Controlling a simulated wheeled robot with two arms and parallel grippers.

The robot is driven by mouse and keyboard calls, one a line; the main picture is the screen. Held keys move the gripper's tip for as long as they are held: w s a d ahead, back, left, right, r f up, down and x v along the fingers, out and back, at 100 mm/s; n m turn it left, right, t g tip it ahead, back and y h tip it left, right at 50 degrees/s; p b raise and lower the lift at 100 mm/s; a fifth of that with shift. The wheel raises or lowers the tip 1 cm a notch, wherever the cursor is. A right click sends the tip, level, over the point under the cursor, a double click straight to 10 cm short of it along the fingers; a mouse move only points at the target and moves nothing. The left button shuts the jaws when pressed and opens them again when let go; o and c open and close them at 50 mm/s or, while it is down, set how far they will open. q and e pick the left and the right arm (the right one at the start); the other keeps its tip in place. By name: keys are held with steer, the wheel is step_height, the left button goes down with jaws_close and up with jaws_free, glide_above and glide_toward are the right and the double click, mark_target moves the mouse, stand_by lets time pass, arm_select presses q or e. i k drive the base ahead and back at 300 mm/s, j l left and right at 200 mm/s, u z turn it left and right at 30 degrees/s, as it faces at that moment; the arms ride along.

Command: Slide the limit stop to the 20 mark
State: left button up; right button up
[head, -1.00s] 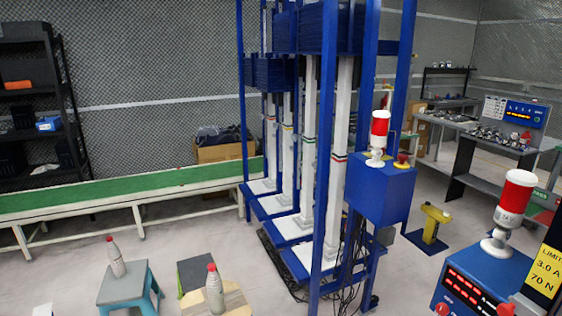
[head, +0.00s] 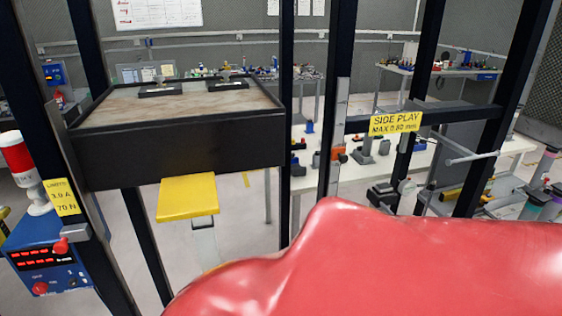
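A narrow light-grey upright strip (head: 340,125), which looks like a scale, runs along a dark post right of the middle of the head view. A small orange-and-dark piece (head: 338,154) sits low on this strip; it may be the limit stop. No marks or numbers can be read at this size, so its setting cannot be told. Neither of my grippers shows in the head view.
A large glossy red shape, unidentified, covers the lower right foreground. A dark frame carries a box-like platform (head: 185,150) with a yellow plate (head: 188,197) below. A blue control box (head: 50,255) with a red-and-white lamp (head: 20,165) stands left. Cluttered benches stand behind.

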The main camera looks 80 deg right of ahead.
mark_target(338, 153)
steer(key=k+l+z, duration=0.1)
steer(key=k+z, duration=0.35)
steer(key=k+l+z, duration=0.25)
steer(key=k+z, duration=0.2)
steer(key=j+z, duration=0.45)
steer(key=k+j+z, duration=0.1)
steer(key=z, duration=0.4)
steer(key=k+j+z, duration=0.15)
steer(key=j+z, duration=0.3)
steer(key=k+j+z, duration=0.15)
steer(key=z, duration=0.3)
steer(key=k+j, duration=0.6)
steer(key=j, duration=0.15)
